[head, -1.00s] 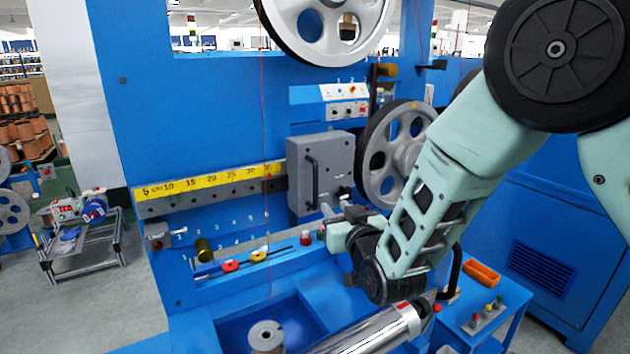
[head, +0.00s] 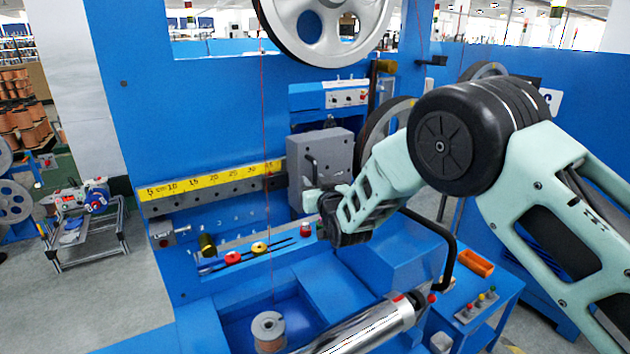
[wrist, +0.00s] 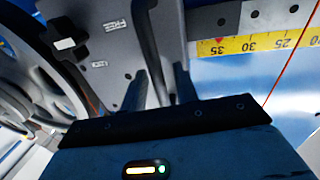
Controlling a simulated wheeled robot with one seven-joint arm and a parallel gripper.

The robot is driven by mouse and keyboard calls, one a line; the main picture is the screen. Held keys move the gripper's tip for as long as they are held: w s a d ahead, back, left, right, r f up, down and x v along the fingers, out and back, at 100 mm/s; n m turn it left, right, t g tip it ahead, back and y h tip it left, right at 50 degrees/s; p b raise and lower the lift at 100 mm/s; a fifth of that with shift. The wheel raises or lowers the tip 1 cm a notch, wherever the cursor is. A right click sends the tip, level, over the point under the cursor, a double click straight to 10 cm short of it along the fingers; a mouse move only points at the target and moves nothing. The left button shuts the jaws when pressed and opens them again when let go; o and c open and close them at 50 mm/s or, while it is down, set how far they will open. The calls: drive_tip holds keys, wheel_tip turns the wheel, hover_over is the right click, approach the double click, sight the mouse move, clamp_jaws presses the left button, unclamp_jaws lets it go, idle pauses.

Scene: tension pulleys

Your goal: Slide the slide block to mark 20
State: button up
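The slide block (head: 338,153) is a grey box with a black vertical bar handle on its front. It sits at the right end of the yellow scale (head: 215,180), just past the 35 mark. In the wrist view, the block (wrist: 100,50) fills the upper left and the scale (wrist: 262,42) shows 35, 30 and 25. My gripper (head: 312,195) is at the block's front, by the lower part of the handle. In the wrist view, my gripper (wrist: 160,88) is open, its fingers on either side of the handle (wrist: 146,40), with a gap showing. Mark 20 is left of the block.
A large wheel (head: 325,25) hangs above, and another stands right of the block. A thin red wire (head: 266,110) runs vertically in front of the scale. Red and yellow knobs (head: 258,248) sit on the ledge below. The rail left of the block looks clear.

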clamp_jaws()
drive_tip(key=s+a+b, duration=0.5)
drive_tip(key=s+a, duration=0.3)
drive_tip(key=a, duration=0.4)
drive_tip(key=shift+s+a, duration=0.25)
drive_tip(key=shift+a, duration=0.05)
drive_tip(key=shift+r, duration=0.1)
unclamp_jaws()
drive_tip(key=shift+d, duration=0.1)
drive_tip(key=b+v, duration=0.4)
drive_tip(key=v, duration=1.3)
drive_tip(key=shift+s+b, duration=0.15)
drive_tip(key=shift+b, duration=0.2)
